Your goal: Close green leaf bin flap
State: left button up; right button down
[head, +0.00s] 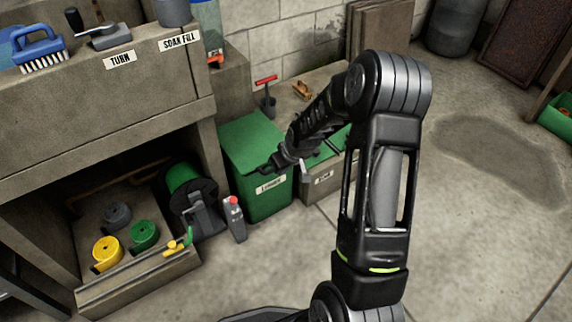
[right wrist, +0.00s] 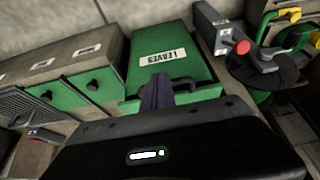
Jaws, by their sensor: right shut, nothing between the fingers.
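The green leaf bin (head: 262,200) stands on the floor at the centre in the head view, with a white label on its front. Its green flap (head: 248,138) lies over the top; I see no clear gap beneath it. In the right wrist view the bin front (right wrist: 202,66) carries an inverted LEAVES label, and the flap's dark handle (right wrist: 185,86) is below it. My right gripper (head: 279,160) is shut and empty at the flap's front edge, beside the handle. Its fingers (right wrist: 157,92) overlap the flap in the wrist view; contact cannot be told. My left gripper is not in view.
A grey drawer box (head: 318,186) with green parts stands right of the bin. A hose reel (head: 187,185) and a grey red-topped device (head: 235,218) stand to its left. A concrete bench (head: 130,85) is at the left. The floor (head: 480,240) at right is clear.

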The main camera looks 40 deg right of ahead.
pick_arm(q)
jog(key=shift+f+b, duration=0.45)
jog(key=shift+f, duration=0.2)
pick_arm(e)
jog(key=shift+s+f, duration=0.1)
jog(key=shift+f, duration=1.35)
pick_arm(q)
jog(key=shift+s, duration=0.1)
